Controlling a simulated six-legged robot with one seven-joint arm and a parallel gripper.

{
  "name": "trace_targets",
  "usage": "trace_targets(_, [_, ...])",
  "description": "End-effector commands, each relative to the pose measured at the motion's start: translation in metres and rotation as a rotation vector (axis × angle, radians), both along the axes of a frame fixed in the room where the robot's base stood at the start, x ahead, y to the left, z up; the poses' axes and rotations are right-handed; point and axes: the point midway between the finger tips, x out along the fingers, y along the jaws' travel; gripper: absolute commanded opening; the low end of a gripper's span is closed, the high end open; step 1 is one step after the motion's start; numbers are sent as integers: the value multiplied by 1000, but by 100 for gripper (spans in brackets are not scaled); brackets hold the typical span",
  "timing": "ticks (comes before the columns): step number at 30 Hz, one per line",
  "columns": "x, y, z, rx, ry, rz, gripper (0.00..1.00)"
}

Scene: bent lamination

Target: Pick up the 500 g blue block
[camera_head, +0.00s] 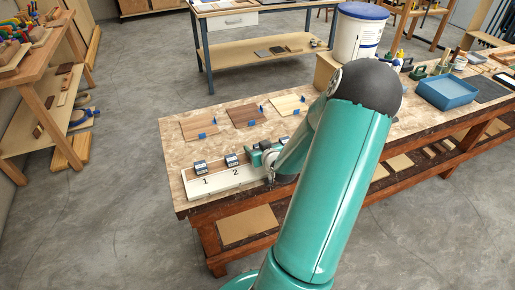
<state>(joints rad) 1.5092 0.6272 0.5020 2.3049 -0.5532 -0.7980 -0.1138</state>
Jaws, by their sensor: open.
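A white board (218,183) marked 1 and 2 lies along the near left edge of the workbench. A small dark blue block with a pale label (200,167) stands behind the 1. A similar block (232,159) stands behind the 2. The labels are too small to read, so I cannot tell which block is the 500 g one. My gripper (252,158) is open, just right of the block behind the 2. I cannot see anything held in it. My gripper and arm hide the right end of the board and whatever may stand there.
Three wooden panels with small blue pieces lie behind the board: light brown (200,124), dark brown (246,115) and pale (288,105). A white bucket (357,35) and a blue tray (447,92) stand farther right.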

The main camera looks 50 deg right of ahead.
Motion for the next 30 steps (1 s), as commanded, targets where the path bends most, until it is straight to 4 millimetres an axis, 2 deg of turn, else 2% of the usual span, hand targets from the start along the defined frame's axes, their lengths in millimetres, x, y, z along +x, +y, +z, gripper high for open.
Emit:
trace_targets(10, [-3, 1, 0, 0, 0, 0, 60])
trace_targets(19, [-3, 1, 0, 0, 0, 0, 1])
trace_targets(30, [1, -1, 2, -3, -2, 0, 0])
